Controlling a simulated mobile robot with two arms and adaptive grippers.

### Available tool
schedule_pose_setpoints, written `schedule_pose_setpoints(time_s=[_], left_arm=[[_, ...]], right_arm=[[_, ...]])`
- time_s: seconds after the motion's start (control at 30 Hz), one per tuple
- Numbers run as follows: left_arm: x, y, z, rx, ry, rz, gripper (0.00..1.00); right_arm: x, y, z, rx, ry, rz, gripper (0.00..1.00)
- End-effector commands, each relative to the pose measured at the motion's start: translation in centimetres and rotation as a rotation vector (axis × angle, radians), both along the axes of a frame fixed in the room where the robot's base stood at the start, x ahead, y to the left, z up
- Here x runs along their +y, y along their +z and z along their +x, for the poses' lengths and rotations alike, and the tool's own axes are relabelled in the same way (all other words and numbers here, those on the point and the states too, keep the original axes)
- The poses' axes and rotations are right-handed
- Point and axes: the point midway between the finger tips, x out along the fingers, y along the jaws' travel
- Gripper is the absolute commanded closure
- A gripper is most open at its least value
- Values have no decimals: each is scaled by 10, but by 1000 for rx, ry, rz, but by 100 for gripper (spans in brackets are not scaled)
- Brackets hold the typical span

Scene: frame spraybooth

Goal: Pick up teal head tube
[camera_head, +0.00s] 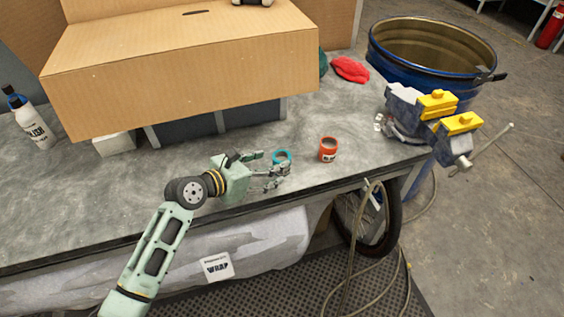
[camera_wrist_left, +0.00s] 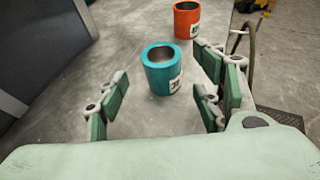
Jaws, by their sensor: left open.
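The teal head tube (camera_head: 281,156) stands upright on the grey workbench, near its front edge. In the left wrist view the teal tube (camera_wrist_left: 161,70) shows its open top and a white label, just beyond the fingertips and toward the right finger. My left gripper (camera_head: 268,170) is open and empty, with its fingers pointing at the tube. In the left wrist view the gripper (camera_wrist_left: 160,105) has its fingers spread wide with bare bench between them. In the head view the fingers hide part of the tube. My right gripper is not in view.
An orange tube (camera_head: 328,149) stands upright right of the teal one. A vise (camera_head: 420,115) with yellow jaws sits at the bench's right end. A large cardboard box (camera_head: 185,70) fills the back, and a bottle (camera_head: 35,125) stands at left. Bare bench surrounds the tubes.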

Motion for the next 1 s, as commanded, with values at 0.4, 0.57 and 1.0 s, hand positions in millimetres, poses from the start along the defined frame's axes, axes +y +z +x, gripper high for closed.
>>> schedule_pose_setpoints(time_s=[0.4,0.57,1.0], left_arm=[[-24,-14,20,-1,0,0,39],[-24,-14,20,-1,0,0,44],[-23,-14,19,-1,0,1,83]], right_arm=[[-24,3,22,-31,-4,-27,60],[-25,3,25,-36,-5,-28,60],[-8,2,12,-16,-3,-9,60]])
